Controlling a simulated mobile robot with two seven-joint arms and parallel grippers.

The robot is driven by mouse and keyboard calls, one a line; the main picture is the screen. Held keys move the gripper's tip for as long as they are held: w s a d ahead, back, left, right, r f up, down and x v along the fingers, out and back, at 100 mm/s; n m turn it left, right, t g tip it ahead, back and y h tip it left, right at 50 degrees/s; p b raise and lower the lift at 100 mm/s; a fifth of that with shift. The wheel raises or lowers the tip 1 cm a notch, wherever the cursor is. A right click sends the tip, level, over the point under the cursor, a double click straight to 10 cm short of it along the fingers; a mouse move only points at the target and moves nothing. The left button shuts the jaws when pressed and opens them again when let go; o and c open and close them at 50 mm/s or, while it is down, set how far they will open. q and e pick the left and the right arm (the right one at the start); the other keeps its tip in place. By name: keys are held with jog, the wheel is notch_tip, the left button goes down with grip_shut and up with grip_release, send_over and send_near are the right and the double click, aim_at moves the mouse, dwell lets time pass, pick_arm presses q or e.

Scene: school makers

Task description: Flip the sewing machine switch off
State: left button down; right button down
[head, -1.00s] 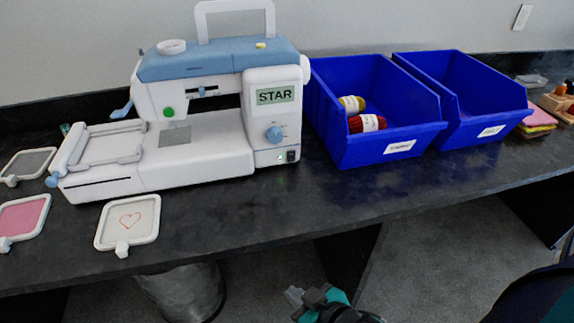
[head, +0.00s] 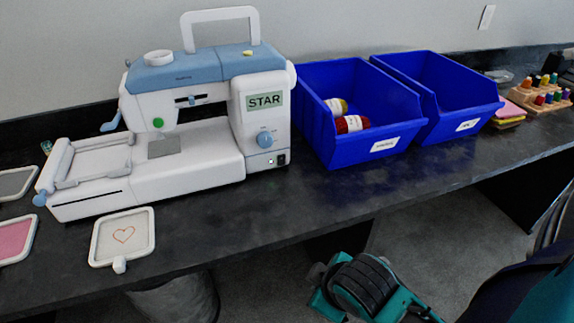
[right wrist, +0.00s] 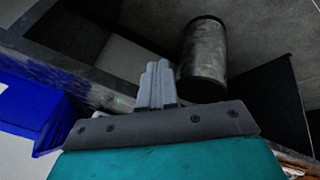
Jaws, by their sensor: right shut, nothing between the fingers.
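The sewing machine (head: 205,160), white with a blue top and a STAR display, stands on the dark counter at the left of the head view. Its small black switch (head: 281,160) is at the lower right of the front, below the blue dial, with a tiny light beside it; its position is too small to tell. My right gripper (head: 316,273) is below and in front of the counter edge, well apart from the machine. In the right wrist view its grey fingers (right wrist: 157,84) are together and empty. My left gripper is not in view.
Two blue bins (head: 360,110) stand right of the machine; one holds yarn. An embroidery hoop with a heart (head: 123,237) lies in front of the machine. A metal bin (right wrist: 203,55) stands below the counter. The counter before the switch is clear.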

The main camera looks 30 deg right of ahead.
jog(key=w+d+r+n+t+h, duration=0.1)
jog(key=w+d+n+t, duration=0.1)
jog(key=n, duration=0.5)
jog(key=w+d+r+n+t+h, duration=0.1)
jog(key=w+d+n+t, duration=0.2)
jog(key=w+n, duration=0.4)
jog(key=w+d+r+n+t+h, duration=0.1)
jog(key=w+d+r+n+t, duration=0.1)
jog(key=w+n, duration=0.3)
jog(key=shift+d+n+t, duration=0.35)
jog(key=shift+n+t, duration=0.1)
jog(key=shift+n, duration=0.55)
jog(key=shift+d+n+t, duration=0.35)
jog(key=shift+n+t, duration=0.1)
jog(key=shift+n, duration=0.55)
jog(key=n, duration=0.1)
jog(key=w+n+t, duration=0.1)
jog(key=n, duration=0.3)
jog(key=shift+w+a+r+y, duration=0.15)
jog(key=shift+w+r+y, duration=0.1)
jog(key=shift+w+y, duration=0.15)
jog(key=b, duration=0.1)
send_near(282, 159)
jog(key=x, duration=0.5)
jog(key=shift+f, duration=0.3)
jog(key=shift+w+d, duration=0.2)
jog(key=shift+w, duration=0.5)
